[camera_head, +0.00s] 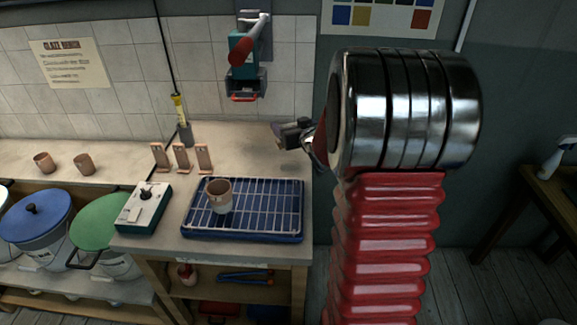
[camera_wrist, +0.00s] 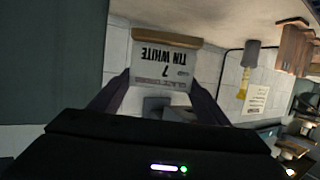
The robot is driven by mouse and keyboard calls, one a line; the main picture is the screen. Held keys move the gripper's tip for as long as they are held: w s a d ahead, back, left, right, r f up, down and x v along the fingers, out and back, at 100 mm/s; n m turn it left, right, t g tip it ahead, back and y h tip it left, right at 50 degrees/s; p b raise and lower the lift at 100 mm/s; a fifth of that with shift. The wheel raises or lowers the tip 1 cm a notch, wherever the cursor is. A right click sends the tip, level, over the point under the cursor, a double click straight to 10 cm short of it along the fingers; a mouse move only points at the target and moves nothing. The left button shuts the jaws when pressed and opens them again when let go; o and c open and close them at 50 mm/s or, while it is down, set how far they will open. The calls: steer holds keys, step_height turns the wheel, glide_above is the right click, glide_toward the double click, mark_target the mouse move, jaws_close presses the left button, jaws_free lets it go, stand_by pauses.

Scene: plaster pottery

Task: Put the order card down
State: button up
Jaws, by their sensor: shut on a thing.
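The order card (camera_wrist: 162,75) is a pale card with dark print reading "TIN WHITE" and "7", upside down in the wrist view, with a wooden strip (camera_wrist: 168,37) along its upper edge there. My gripper (camera_wrist: 157,92) is shut on it, with a dark finger on each side. In the head view my gripper (camera_head: 291,134) is over the back right part of the worktop (camera_head: 240,150), near the tiled wall. The card cannot be made out clearly in that view, and my arm hides what lies to the right.
A blue tray with a wire rack (camera_head: 270,208) bears a two-tone cup (camera_head: 219,195). A control box (camera_head: 143,207) stands left of it. Several small wooden stands (camera_head: 181,158) and a yellow-handled tool (camera_head: 181,112) are behind. A teal device (camera_head: 244,60) hangs on the wall.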

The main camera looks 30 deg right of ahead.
steer(key=shift+f, duration=3.05)
steer(key=shift+f, duration=1.85)
steer(key=o, duration=1)
steer(key=shift+f, duration=0.1)
steer(key=shift+o, duration=0.2)
steer(key=shift+v, duration=6.05)
